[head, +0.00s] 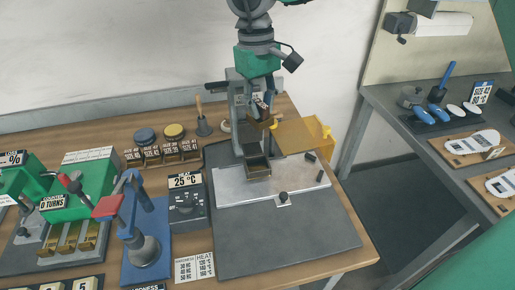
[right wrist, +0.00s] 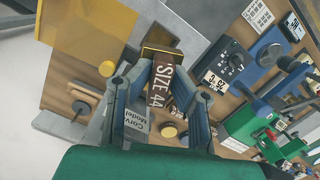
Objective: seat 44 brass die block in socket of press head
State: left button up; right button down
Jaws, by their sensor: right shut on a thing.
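The size 44 die block (right wrist: 157,80) is in the right wrist view, with a brown face lettered "SIZE 44" and a brass far end. My right gripper (right wrist: 165,85) is shut on it, one finger on each side. In the head view my right gripper (head: 261,104) reaches down from above at the press (head: 237,112). The block is small and partly covered by the fingers there. The press head and its socket are mostly hidden behind my gripper, so I cannot tell whether the block touches the socket. My left gripper is not in view.
A yellow see-through guard (head: 300,136) stands right of the press. A pale plate (head: 300,189) lies below on a dark mat (head: 290,240). Left are a die rack (head: 162,155), a heat box (head: 187,207) and a blue hardness tester (head: 146,245). A side table holds insoles (head: 473,141).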

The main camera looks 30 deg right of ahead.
jog(key=f, duration=1.2)
jog(key=shift+w+a+f, duration=0.2)
jog(key=shift+w+f, duration=0.05)
jog(key=shift+a+r, duration=0.1)
jog(key=shift+s+a, duration=0.15)
jog(key=c, duration=1.5)
grip_release()
jog(key=shift+f, duration=0.25)
jog(key=shift+o, duration=0.2)
jog(key=shift+r, duration=0.15)
jog(key=r, duration=0.4)
jog(key=w+r, duration=0.1)
jog(key=r, duration=0.7)
jog(key=shift+w+r, duration=0.1)
jog(key=shift+w, duration=0.2)
jog(key=shift+s, duration=0.1)
